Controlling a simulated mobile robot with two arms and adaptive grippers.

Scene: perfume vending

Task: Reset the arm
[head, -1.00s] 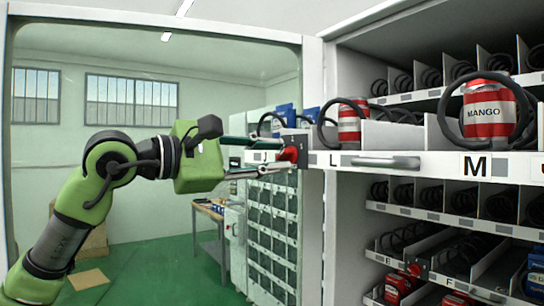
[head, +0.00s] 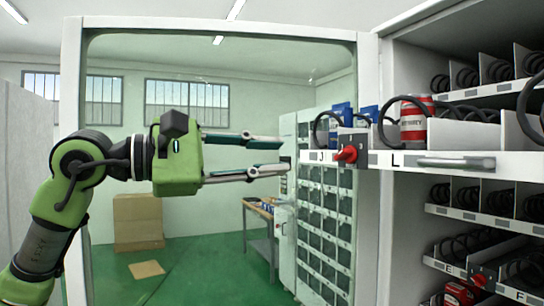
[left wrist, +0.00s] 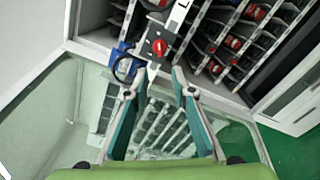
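My left gripper (head: 270,156) is open and empty in the head view. Its two fingers point right, and a gap separates their tips from the red knob (head: 347,154) at the left end of the white shelf. In the left wrist view, the open fingers (left wrist: 160,84) point up toward the same red knob (left wrist: 159,47), which lies beyond the tips. The green arm comes in from the left, with the upper link raised. My right gripper does not show in either view.
The vending cabinet fills the right, with a pulled-out shelf (head: 450,160) holding a red can (head: 416,118) and blue packs (head: 342,114). Lower shelves carry coils. Behind the glass are a locker unit (head: 325,215), a small table (head: 262,208) and cardboard boxes (head: 138,218).

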